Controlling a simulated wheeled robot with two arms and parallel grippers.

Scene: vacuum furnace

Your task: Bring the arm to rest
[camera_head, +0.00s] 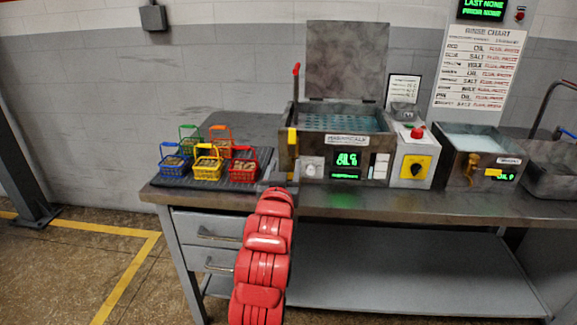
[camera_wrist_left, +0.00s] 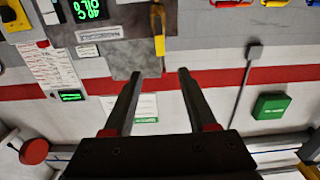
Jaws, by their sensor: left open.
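My left arm (camera_head: 262,262), red and segmented, rises in front of the bench in the head view. Its upper end is at the bench's front edge, just left of the wash tank (camera_head: 312,150). The gripper itself is mostly hidden there behind the arm. In the left wrist view my left gripper (camera_wrist_left: 160,76) shows two dark fingers spread apart with nothing between them. Beyond them are the wall, its red stripe and part of the wash tank's grey panel. I see no contact between the fingers and anything. My right gripper is in neither view.
Several coloured wire baskets (camera_head: 207,168) stand on a dark mat (camera_head: 178,182) left of the tank. The tank's lid (camera_head: 346,60) is raised. A control box (camera_head: 411,160) and a second tank (camera_head: 465,165) stand to the right. The floor left of the bench (camera_head: 160,222) is clear.

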